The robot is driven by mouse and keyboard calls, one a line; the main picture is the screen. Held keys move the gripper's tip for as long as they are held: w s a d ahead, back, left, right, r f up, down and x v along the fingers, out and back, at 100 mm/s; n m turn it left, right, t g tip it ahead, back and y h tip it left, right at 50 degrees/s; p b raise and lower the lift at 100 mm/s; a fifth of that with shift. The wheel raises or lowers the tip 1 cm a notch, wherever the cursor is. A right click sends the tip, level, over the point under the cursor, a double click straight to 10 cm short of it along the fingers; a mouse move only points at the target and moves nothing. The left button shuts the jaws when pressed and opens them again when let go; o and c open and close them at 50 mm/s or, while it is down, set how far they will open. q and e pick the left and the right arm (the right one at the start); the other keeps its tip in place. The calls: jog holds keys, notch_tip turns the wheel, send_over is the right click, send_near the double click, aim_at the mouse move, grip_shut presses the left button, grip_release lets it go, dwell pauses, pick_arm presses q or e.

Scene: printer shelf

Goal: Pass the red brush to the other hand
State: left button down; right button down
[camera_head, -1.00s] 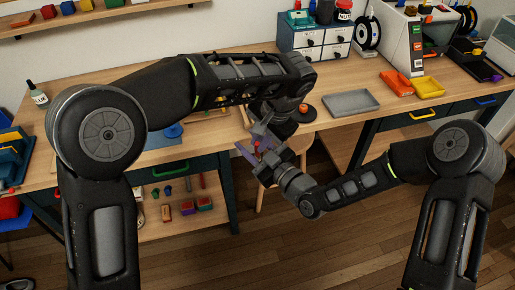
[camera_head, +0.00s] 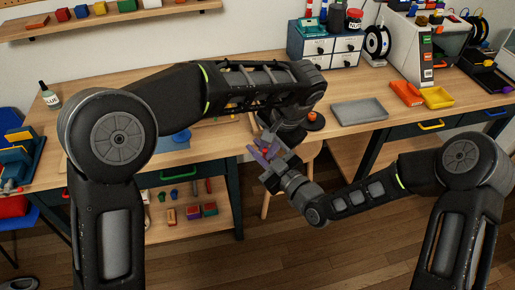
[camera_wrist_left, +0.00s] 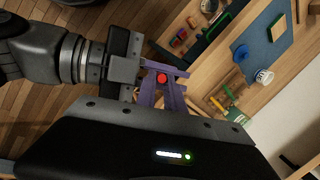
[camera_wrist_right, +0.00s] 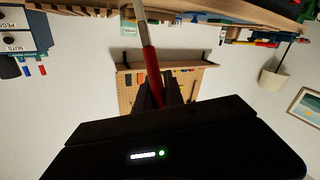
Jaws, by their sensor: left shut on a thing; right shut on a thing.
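The red brush (camera_wrist_right: 151,68) shows in the right wrist view as a red handle with a pale upper part, rising from between the right fingers. In the left wrist view a red round end of the brush (camera_wrist_left: 162,78) shows between the purple-grey fingers. My left gripper (camera_head: 272,146) and my right gripper (camera_head: 265,157) meet in front of the desk edge in the head view, both shut on the brush. The fingers hide most of the brush in the head view. My right gripper (camera_wrist_left: 170,88) also shows beside the brush in the left wrist view.
The wooden desk (camera_head: 235,62) lies behind the grippers, with a grey tray (camera_head: 360,110), an orange tray (camera_head: 405,92) and a yellow tray (camera_head: 437,97) to the right. A stool (camera_head: 306,151) stands close to the grippers. A lower shelf (camera_head: 200,229) holds several small items.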

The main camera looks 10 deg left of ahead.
pick_arm(q)
jog(key=c, duration=1.4)
grip_release()
jog(key=shift+o, duration=0.2)
jog(key=shift+r, duration=0.1)
jog(key=v, duration=0.7)
jog(key=shift+r, duration=0.15)
